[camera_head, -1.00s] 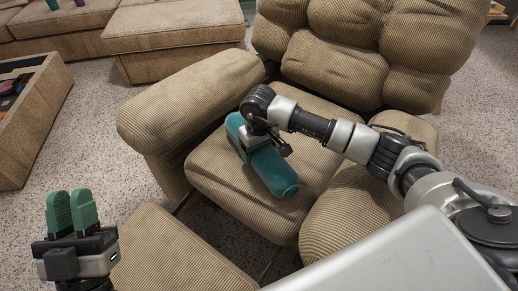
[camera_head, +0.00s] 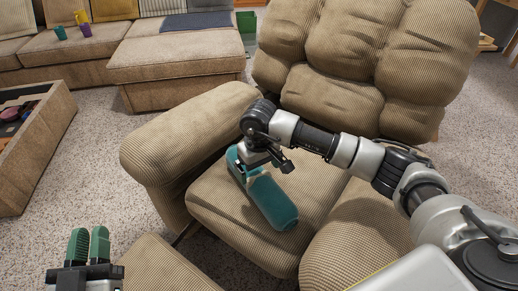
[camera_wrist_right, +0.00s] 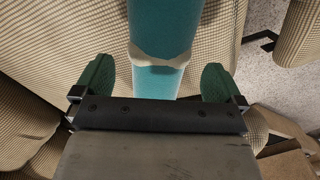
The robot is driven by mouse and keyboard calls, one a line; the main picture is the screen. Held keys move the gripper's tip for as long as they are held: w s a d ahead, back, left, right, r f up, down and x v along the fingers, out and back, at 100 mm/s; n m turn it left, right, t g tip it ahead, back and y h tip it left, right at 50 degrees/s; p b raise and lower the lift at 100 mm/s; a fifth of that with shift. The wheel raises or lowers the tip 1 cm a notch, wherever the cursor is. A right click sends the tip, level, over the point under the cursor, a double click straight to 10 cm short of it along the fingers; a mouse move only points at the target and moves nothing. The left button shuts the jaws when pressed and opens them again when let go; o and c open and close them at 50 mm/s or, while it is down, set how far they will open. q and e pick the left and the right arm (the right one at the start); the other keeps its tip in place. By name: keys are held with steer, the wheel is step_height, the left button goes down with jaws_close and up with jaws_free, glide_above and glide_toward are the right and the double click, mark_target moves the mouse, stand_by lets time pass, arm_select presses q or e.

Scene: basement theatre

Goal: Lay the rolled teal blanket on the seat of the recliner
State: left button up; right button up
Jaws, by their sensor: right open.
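The rolled teal blanket (camera_head: 268,200) lies on the seat of the tan corduroy recliner (camera_head: 225,205), slanting from the back left toward the front. A pale band wraps it. My right gripper (camera_head: 262,162) is above the blanket's far part. In the right wrist view my right gripper (camera_wrist_right: 158,82) is open, with the blanket (camera_wrist_right: 163,25) between its green fingers and a gap on each side. My left gripper (camera_head: 89,245) is at the lower left, away from the recliner, with nothing visible in it. Its fingers show side by side, and their opening is unclear.
The recliner's padded arms flank the seat, and its backrest (camera_head: 370,50) rises behind. A tan sofa (camera_head: 180,60) with small cups stands at the back left. A box with items (camera_head: 40,140) is at the left edge. Carpet is clear between them.

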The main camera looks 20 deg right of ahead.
mark_target(259, 176)
step_height(259, 176, up, 5)
steer(key=shift+f+p, duration=0.15)
steer(key=shift+p, duration=0.3)
arm_select(q)
steer(key=shift+a+f+g+y, duration=0.25)
steer(key=shift+f+g+y, duration=0.1)
steer(key=shift+f+g, duration=0.8)
steer(key=shift+a+f+g+y, duration=0.2)
steer(key=shift+f+g+y, duration=0.15)
steer(key=shift+f+g, duration=0.75)
arm_select(e)
steer(key=shift+r, duration=0.7)
arm_select(q)
steer(key=shift+f, duration=0.2)
